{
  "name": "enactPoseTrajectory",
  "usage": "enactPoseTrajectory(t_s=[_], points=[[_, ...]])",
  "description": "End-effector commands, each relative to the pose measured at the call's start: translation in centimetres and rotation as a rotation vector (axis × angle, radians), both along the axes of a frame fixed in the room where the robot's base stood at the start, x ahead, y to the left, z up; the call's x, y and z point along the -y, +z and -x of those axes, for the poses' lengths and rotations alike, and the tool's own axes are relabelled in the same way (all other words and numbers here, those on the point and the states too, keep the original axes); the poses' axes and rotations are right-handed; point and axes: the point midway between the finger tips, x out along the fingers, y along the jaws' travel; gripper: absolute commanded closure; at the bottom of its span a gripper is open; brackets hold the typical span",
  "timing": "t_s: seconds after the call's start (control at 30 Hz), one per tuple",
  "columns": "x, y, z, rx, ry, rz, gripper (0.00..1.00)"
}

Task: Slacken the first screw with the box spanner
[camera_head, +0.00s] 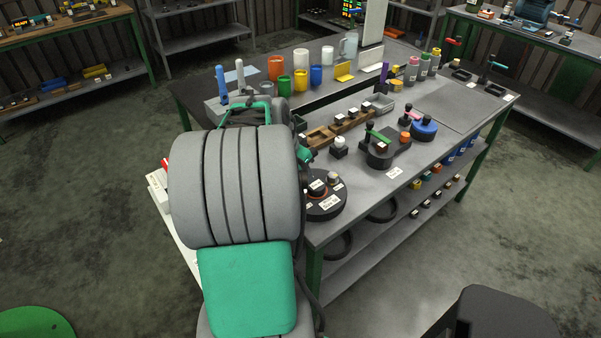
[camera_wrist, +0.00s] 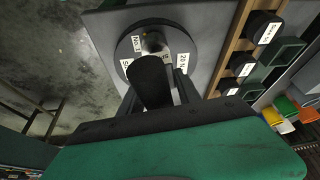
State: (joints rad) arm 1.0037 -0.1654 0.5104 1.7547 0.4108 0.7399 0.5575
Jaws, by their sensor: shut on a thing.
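In the wrist view my gripper (camera_wrist: 157,92) is shut on a dark cylinder, seemingly the box spanner (camera_wrist: 150,76). It points at a round black disc (camera_wrist: 183,46) with white labels. A small brownish knob or screw head (camera_wrist: 153,42) shows just beyond the cylinder's far end. I cannot tell whether the spanner touches or sits over a screw. In the head view the labelled disc (camera_head: 326,209) lies at the table's near corner, with small raised parts on it. My arm hides my gripper in that view.
A wooden rack (camera_head: 322,136) with labelled black blocks stands behind the disc. A black fixture with a green handle (camera_head: 379,138) and a blue round part (camera_head: 424,130) stand to the right. Several coloured cups (camera_head: 300,80) stand farther back. The table's right side (camera_head: 450,107) has bare room.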

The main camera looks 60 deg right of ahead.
Motion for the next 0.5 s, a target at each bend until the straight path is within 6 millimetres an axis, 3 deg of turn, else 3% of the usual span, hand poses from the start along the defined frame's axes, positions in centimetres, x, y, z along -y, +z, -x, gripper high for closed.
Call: enactPoseTrajectory(t_s=[0.5], points=[[0.1, 3.9, 0.0, 0.002, -0.002, 0.004, 1.0]])
